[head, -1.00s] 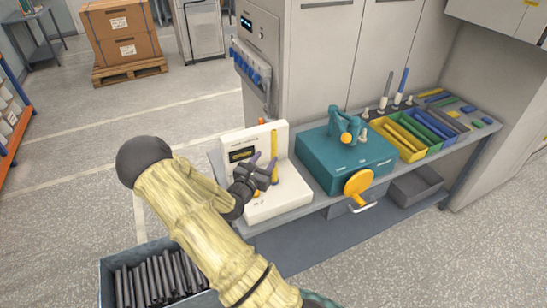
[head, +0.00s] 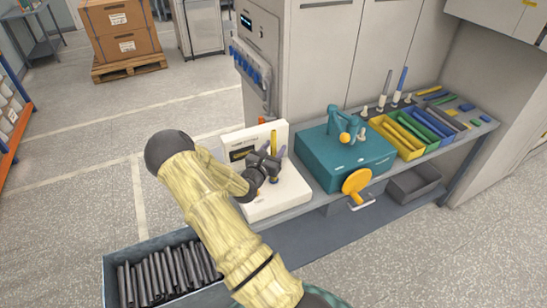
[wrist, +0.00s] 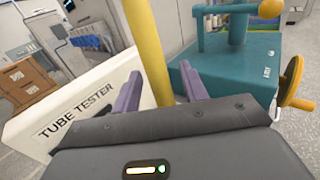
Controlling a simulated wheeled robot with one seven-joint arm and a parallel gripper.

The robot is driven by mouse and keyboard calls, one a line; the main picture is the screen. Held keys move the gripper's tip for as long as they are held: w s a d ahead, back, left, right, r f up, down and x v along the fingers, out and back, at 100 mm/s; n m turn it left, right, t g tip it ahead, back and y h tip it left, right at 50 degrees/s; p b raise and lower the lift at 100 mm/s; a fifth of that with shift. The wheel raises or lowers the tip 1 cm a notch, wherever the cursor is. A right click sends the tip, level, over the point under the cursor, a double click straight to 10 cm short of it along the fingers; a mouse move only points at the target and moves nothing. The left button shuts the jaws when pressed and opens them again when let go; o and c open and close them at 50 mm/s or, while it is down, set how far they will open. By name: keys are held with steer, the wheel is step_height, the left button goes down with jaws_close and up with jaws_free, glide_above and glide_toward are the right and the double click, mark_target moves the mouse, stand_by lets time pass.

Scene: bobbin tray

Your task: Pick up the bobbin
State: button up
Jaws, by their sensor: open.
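A slim yellow bobbin (head: 274,140) stands upright on the white tube tester (head: 290,196) on the bench. The yellow bobbin also shows in the wrist view (wrist: 148,50), rising between the two purple fingers. My gripper (head: 269,158) is open at the tester, with the fingers apart on either side of the bobbin in the picture. In the wrist view my gripper (wrist: 160,92) shows a gap at least on the right of the bobbin. The bobbin's lower end is hidden behind the gripper body, so I cannot tell exactly how deep it sits between the fingers.
A teal machine (head: 330,165) with a yellow handwheel (head: 357,181) stands right of the tester. Yellow, green and blue bins (head: 398,152) lie farther right. A grey crate (head: 125,253) of dark tubes is on the lower left. Tall cabinets (head: 325,50) back the bench.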

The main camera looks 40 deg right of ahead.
mark_target(274, 131)
stand_by(0.4)
steer(key=c, duration=0.9)
steer(key=shift+s, duration=0.1)
jaws_close()
steer(key=shift+r, duration=0.1)
steer(key=shift+r+p, duration=0.6)
steer(key=shift+r, duration=0.05)
step_height(274, 131, up, 9)
steer(key=p, duration=0.6)
steer(key=shift+f+p, duration=0.2)
steer(key=shift+p, duration=0.1)
